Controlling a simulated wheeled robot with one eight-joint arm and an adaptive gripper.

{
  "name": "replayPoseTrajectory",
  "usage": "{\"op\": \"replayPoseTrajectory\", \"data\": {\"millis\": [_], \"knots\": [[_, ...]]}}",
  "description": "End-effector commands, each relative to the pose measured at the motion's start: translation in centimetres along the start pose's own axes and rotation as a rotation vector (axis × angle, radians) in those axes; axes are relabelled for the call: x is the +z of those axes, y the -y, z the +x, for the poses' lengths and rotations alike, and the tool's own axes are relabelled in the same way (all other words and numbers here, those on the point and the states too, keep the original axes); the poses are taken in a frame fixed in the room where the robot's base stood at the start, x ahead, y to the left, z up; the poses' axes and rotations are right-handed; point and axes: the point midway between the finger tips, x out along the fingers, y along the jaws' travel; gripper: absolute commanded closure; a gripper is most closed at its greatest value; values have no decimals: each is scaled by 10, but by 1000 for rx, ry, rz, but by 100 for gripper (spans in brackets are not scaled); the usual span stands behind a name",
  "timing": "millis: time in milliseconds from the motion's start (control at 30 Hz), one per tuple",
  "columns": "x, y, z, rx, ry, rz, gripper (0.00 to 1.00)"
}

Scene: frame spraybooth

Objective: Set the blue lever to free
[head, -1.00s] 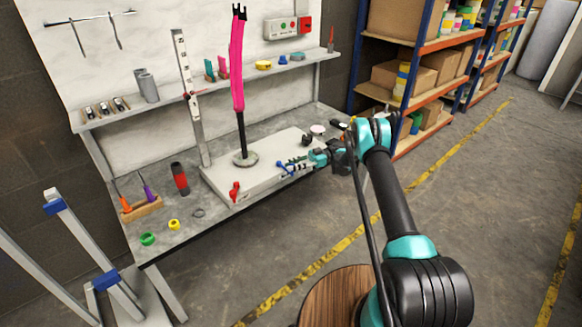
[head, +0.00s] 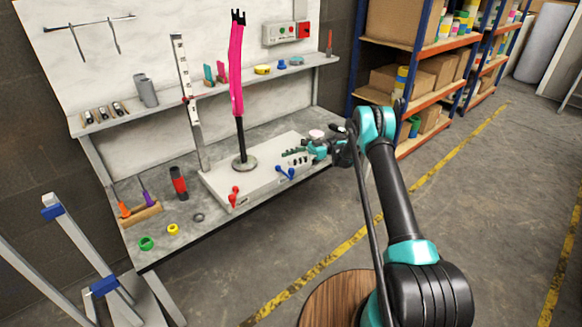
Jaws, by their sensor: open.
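The blue lever (head: 285,172) is on the front face of the pale base block (head: 222,183), right of the red lever (head: 234,196). Its handle slants, with one end higher on the left and the other lower on the right. Any position markings are too small to read. My gripper (head: 290,156) is open and empty, just above and slightly right of the blue lever, pointing left over the block. It appears apart from the lever. The pink fork (head: 237,75) stands upright on a black post on the block.
A measuring post (head: 188,100) stands behind the block. The shelf (head: 215,90) runs behind. Open floor lies in front.

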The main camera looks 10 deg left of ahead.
Motion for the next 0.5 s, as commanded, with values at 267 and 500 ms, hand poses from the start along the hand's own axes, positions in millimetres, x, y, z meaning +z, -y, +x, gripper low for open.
{"op": "replayPoseTrajectory", "data": {"millis": [267,500], "knots": [[-32,0,0,0,0,0,55],[-35,0,0,0,0,0,55]]}}
